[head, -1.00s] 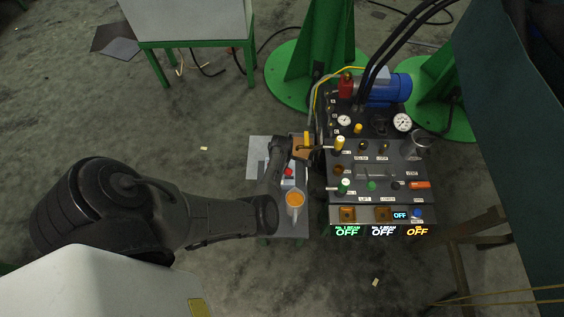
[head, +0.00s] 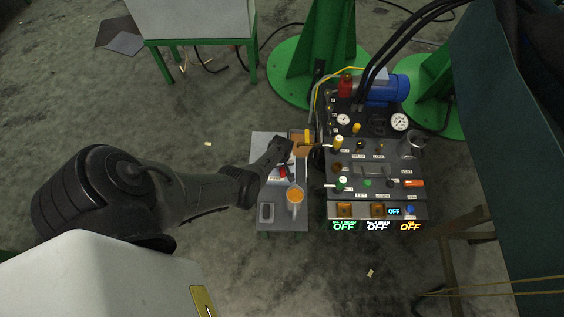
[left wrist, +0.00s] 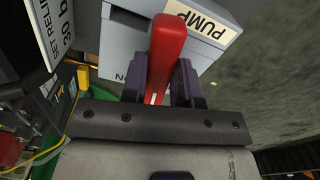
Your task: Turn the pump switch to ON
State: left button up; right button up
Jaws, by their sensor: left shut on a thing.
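The pump switch is a grey box with a cream PUMP label (left wrist: 205,24), seen close up and tilted in the left wrist view. Its red handle (left wrist: 167,40) stands between the dark fingers of my left gripper (left wrist: 160,84), which is shut on it. The ON/OFF marking is mostly hidden behind the handle and fingers. In the head view my left gripper (head: 284,164) is over the small grey side table, with a bit of the red handle (head: 282,173) showing. My right gripper is not in view.
The control panel (head: 375,175), with knobs, gauges and lit OFF displays (head: 344,226), is just to the right. Open floor lies left.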

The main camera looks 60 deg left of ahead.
pick_arm(q)
jog(key=shift+m, duration=1.1)
jog(key=shift+p, duration=0.3)
jog(key=o, duration=0.9)
jog(key=shift+s, duration=0.1)
jog(key=shift+r, duration=0.1)
jog(key=shift+r+p, duration=5.1)
jog(key=shift+r, duration=1.7)
